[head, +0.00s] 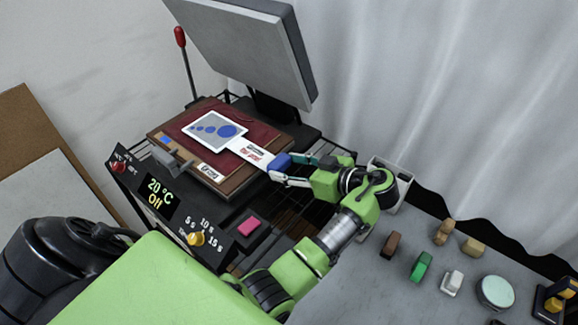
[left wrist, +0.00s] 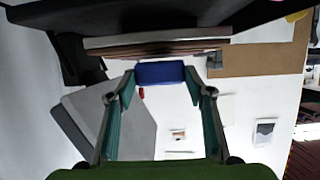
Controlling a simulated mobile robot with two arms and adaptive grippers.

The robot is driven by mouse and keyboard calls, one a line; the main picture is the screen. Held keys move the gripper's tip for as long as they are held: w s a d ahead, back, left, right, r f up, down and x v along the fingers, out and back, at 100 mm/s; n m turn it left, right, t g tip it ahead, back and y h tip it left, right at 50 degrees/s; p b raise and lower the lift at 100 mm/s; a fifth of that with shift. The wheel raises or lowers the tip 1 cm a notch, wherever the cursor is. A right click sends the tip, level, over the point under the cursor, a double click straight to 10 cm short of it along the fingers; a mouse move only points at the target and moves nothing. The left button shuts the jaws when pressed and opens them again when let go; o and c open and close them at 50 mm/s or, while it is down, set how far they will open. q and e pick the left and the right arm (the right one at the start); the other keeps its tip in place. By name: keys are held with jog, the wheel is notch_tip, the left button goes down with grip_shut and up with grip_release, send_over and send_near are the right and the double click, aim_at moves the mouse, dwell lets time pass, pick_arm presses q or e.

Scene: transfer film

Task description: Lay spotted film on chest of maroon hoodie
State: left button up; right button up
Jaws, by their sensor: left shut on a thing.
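The spotted film (head: 214,131) is a pale sheet with several blue ovals. It lies over the chest area of the maroon hoodie (head: 262,132), which is flat on the press's lower board; I cannot tell if the film touches the cloth. A white labelled strip (head: 250,150) runs from the film to a blue grip block (head: 279,162). My left gripper (head: 284,170) is shut on this blue block at the board's right side. In the left wrist view the blue block (left wrist: 160,73) sits between the fingertips. My right gripper is not in view.
The press's grey upper plate (head: 245,45) is raised above the board. A red-knobbed lever (head: 180,38) stands behind. The control panel (head: 160,195) reads 20 °C, Off. A grey table (head: 420,300) at lower right holds several small blocks and a round pale-green tin (head: 495,291).

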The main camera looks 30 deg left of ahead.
pick_arm(q)
jog(key=shift+f+b, duration=0.55)
jog(key=shift+f, duration=0.2)
jog(key=o, duration=1.2)
notch_tip(320, 180, up, 10)
jog(key=shift+r, duration=0.1)
